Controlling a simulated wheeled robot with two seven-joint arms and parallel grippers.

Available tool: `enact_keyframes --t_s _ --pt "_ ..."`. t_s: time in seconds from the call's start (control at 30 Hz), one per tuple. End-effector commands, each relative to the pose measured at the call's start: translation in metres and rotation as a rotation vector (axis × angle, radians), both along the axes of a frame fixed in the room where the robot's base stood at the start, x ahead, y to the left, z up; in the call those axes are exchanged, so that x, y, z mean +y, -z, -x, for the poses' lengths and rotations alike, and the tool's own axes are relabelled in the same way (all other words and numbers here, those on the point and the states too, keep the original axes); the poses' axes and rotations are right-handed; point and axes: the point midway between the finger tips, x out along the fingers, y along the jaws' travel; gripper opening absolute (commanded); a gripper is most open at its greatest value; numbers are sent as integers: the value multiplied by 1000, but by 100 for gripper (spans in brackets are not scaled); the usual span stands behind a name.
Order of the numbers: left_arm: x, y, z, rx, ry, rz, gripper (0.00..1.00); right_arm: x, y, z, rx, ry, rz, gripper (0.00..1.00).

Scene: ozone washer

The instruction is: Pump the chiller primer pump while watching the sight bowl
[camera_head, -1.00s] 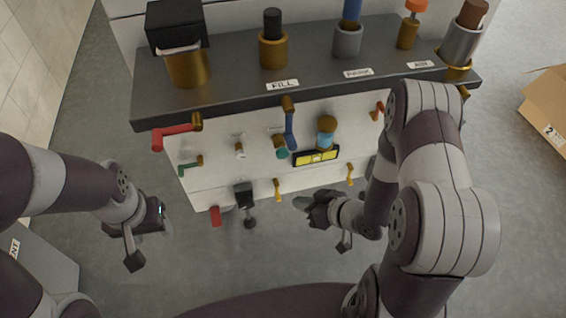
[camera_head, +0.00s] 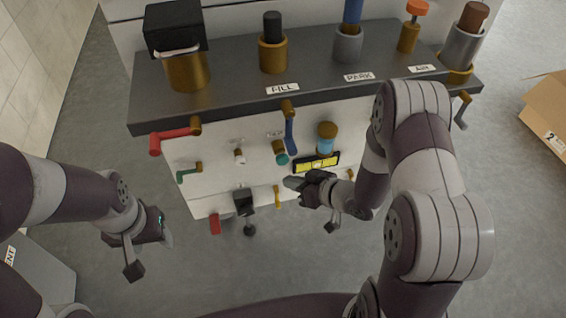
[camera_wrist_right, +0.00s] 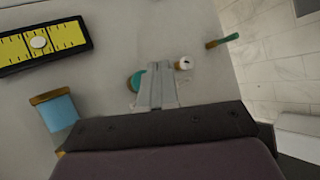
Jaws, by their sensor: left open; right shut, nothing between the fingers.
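A blue, gold-capped bowl (camera_head: 326,140), apparently the sight bowl, is mounted on the white front panel; it also shows in the right wrist view (camera_wrist_right: 57,112). To its left is a round teal knob on a gold collar (camera_head: 281,152), possibly the primer pump; no label confirms it. My right gripper (camera_head: 290,183) is shut and empty, below the knob in the head view. In the right wrist view its closed fingers (camera_wrist_right: 157,88) partly cover the teal knob (camera_wrist_right: 136,80); contact cannot be told. My left gripper (camera_head: 165,229) is open and empty, left of the panel.
A yellow marked gauge (camera_head: 316,163) is below the bowl. Red (camera_head: 173,136), green (camera_head: 188,173) and blue (camera_head: 291,135) levers and a white knob (camera_head: 239,156) stick out nearby. A dark shelf (camera_head: 230,95) overhangs the panel. A cardboard box (camera_head: 548,105) is at right.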

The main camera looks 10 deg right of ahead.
Motion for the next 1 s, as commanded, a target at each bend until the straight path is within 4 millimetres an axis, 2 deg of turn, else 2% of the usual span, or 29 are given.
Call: enact_keyframes --t_s 0.1,0.3,1.0 --pt "0 -1 0 0 0 0 54 1 0 -14 0 -2 0 0" --pt "0 -2 0 0 0 0 54 1 0 -27 0 -1 -1 0" --pt "0 -2 0 0 0 0 54 1 0 -30 1 0 -1 0"
